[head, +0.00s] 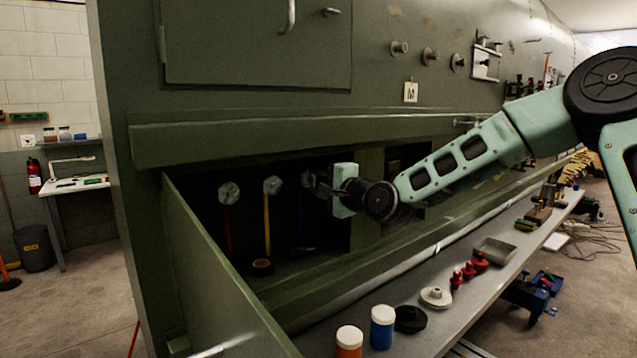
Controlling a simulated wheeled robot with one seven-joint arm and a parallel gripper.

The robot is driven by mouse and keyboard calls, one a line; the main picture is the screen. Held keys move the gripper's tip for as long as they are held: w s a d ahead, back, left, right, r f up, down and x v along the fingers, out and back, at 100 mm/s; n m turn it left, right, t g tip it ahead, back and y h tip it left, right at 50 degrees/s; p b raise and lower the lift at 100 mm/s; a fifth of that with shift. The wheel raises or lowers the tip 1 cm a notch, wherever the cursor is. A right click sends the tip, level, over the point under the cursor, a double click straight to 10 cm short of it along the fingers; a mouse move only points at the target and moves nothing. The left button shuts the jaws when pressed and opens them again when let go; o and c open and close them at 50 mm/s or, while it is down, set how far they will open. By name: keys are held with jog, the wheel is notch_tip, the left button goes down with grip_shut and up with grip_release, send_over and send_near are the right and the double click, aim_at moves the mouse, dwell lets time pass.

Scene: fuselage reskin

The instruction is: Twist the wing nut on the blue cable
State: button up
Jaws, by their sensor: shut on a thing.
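The blue cable (301,216) hangs dark and faint inside the recess of the green fuselage panel. Its wing nut, at the top of the cable, is mostly hidden by my gripper (312,181). My gripper reaches in from the right and is shut on that wing nut. To the left, a grey wing nut (272,185) tops the yellow cable (267,228), and another grey wing nut (229,192) tops the red cable (227,232). The fingertips are small and dark here, so their exact hold on the nut is hard to see.
An open green hatch panel (215,265) slants down in front of the recess at left. A dark roll (261,267) lies on the recess floor. A grey bench (455,305) below holds an orange jar (348,342), a blue jar (382,326) and several red parts (469,270).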

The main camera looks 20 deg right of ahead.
dwell(0.3)
jog(key=o, duration=1)
jog(key=b+v, duration=0.1)
jog(key=v, duration=1.6)
jog(key=shift+s, duration=0.25)
